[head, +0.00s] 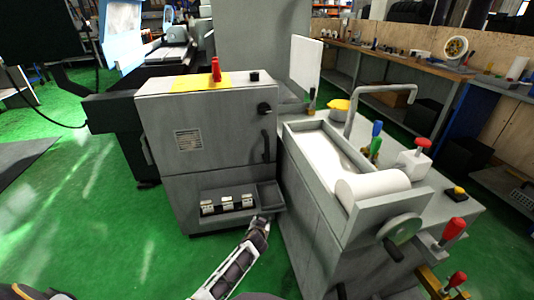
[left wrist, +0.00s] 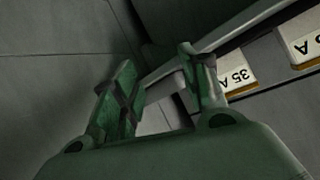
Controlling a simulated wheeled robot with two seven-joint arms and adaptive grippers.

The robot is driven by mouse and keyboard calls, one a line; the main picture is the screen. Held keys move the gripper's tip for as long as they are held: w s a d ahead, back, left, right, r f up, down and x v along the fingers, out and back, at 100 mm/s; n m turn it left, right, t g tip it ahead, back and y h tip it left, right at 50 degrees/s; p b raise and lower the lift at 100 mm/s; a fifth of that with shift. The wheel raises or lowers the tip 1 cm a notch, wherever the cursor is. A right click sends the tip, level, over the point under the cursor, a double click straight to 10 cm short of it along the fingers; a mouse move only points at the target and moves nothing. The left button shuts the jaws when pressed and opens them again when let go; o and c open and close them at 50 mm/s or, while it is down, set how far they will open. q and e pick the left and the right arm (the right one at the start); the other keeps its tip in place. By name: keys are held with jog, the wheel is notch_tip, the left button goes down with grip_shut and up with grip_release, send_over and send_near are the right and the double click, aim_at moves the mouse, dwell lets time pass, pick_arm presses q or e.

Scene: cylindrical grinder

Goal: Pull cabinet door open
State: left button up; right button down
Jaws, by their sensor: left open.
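The grey cabinet (head: 185,110) stands left of centre in the head view. Its upper front panel (head: 215,150) looks closed and carries a small label plate. A dark upright handle (head: 266,146) is at its right edge, below a black knob (head: 263,108). My left gripper (head: 262,222) is low at the right end of the cabinet's open shelf, well below that handle. In the left wrist view my left gripper (left wrist: 162,92) is open. A pale bar or edge passes near its fingertips; I cannot tell whether they touch it. My right gripper is out of view.
White blocks (head: 228,203) sit on the shelf; in the left wrist view a block (left wrist: 236,75) reads "35 A". A grinder with a white wheel (head: 372,187), a handwheel (head: 403,228) and red-knobbed levers stands close on the right. Green floor lies free at left.

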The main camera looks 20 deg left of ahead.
pick_arm(q)
jog(key=w+r+n+t+y+b, duration=0.1)
jog(key=w+r+t+b, duration=0.1)
jog(key=r, duration=0.6)
jog(key=w+r+n+t+y+b, duration=0.1)
jog(key=w+r+n+b, duration=0.1)
jog(key=r, duration=0.7)
jog(key=w+r+n+t+y+b, duration=0.1)
jog(key=w+r+b, duration=0.3)
jog(key=r, duration=0.5)
jog(key=shift+w+r+t+y+b, duration=0.15)
jog(key=shift+w+t+y+b, duration=0.15)
jog(key=shift+t+b, duration=0.5)
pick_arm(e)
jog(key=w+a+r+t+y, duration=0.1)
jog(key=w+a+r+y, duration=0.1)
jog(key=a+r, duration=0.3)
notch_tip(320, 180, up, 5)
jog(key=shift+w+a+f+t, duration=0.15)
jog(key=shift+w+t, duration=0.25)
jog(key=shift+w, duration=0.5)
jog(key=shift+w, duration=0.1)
